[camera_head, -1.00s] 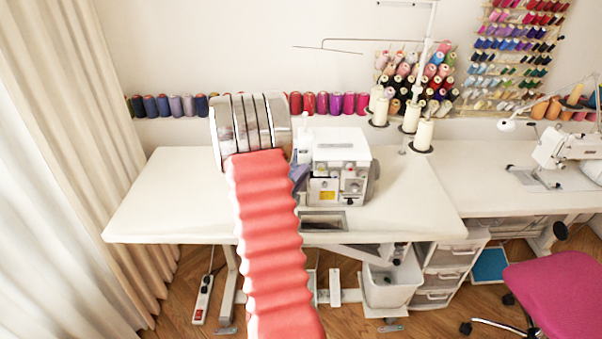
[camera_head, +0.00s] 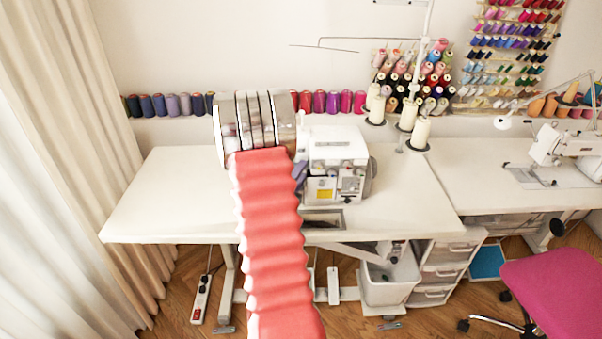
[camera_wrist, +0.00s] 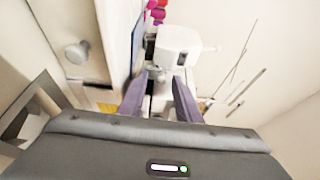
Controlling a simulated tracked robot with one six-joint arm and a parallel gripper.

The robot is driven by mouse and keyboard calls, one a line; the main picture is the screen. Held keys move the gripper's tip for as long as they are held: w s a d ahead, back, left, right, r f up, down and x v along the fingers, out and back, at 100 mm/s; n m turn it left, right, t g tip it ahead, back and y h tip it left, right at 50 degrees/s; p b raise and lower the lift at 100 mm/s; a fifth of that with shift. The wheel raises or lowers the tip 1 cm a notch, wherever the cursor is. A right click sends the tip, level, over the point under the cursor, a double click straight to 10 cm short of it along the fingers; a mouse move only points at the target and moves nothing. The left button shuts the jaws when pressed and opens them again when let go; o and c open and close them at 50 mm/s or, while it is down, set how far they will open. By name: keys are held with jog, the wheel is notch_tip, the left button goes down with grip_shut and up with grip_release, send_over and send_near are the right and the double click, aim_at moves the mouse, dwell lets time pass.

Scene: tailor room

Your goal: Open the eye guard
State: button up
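The white overlock sewing machine (camera_head: 336,146) stands on the table, its front with dials and a yellow label facing me. The eye guard cannot be told apart from the white body at this size. My gripper (camera_head: 299,173) is at the machine's left side, mostly hidden behind my red-sleeved arm. In the wrist view, my gripper's two purple-grey fingers (camera_wrist: 160,88) are spread apart with nothing visibly held. The machine (camera_wrist: 180,46) shows just beyond and between the fingertips; whether they touch it cannot be told.
The white table (camera_head: 408,195) has free room left and right of the machine. Cream thread cones (camera_head: 407,114) on a stand rise behind it at the right. A row of thread spools (camera_head: 172,105) lines the wall. A pink chair (camera_head: 552,291) stands at front right.

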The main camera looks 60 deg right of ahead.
jog(key=s+a, duration=0.1)
jog(key=a, duration=1.2)
jog(key=shift+a, duration=0.4)
